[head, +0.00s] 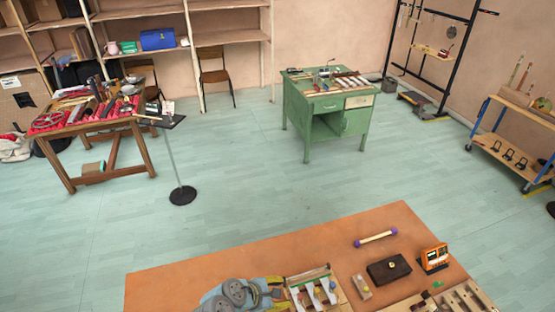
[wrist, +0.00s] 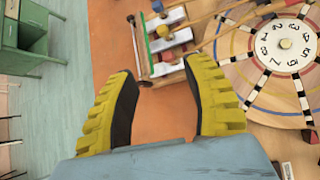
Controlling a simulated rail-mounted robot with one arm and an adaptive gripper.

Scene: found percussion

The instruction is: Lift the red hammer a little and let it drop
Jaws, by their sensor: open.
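My gripper (wrist: 158,72) is open and empty, its two yellow fingers with dark pads wide apart in the wrist view. It also shows at the bottom of the head view (head: 274,291), beside a wooden frame with white bars (head: 312,288). In the wrist view this frame (wrist: 180,38) lies beyond the fingertips. A small red piece (wrist: 167,56) on it, likely the red hammer's head, lies ahead of the gap between the fingers, near a yellow ball (wrist: 162,31). Its handle is hard to make out. I see no contact with the fingers.
A round numbered board (wrist: 284,43) lies right of the frame in the wrist view. On the orange bench (head: 220,262) are a dark box (head: 389,269), a purple-ended rod (head: 376,238) and an orange device (head: 434,258). The bench's left part is clear.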

